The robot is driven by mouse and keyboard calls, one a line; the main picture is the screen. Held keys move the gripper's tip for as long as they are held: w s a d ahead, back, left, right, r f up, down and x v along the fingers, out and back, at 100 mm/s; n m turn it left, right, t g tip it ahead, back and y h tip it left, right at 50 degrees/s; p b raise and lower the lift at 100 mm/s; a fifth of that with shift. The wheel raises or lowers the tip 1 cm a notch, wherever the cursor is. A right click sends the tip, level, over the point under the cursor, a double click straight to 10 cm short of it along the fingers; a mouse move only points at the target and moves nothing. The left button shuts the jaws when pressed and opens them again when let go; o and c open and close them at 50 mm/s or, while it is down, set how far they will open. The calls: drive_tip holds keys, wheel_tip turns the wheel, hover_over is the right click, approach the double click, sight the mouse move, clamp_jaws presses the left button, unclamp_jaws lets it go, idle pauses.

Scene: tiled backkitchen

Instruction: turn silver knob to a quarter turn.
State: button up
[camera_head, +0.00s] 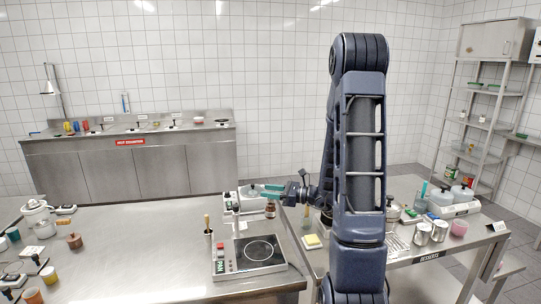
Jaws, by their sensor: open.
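My gripper (261,191) reaches left from my arm with its two teal fingers apart, one above the other in the picture. It is empty as far as I can see. Its tips are at a white-and-grey bench device (229,202) on the steel table; I cannot tell whether they touch it. A hot plate (259,251) with a black square top and a ring mark stands in front, with a small red part on its left-side panel. The silver knob is too small to pick out on either device, and its angle cannot be read.
A brown jar (270,210) stands just below my gripper. A holder with a wooden-handled tool (208,232) is left of the hot plate. The table's middle left is largely clear. A yellow sponge-like block (312,241) and metal cans (423,233) are on the right table.

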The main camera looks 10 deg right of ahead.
wheel_tip(320, 180, up, 17)
drive_tip(key=shift+f, duration=0.15)
idle(0.6)
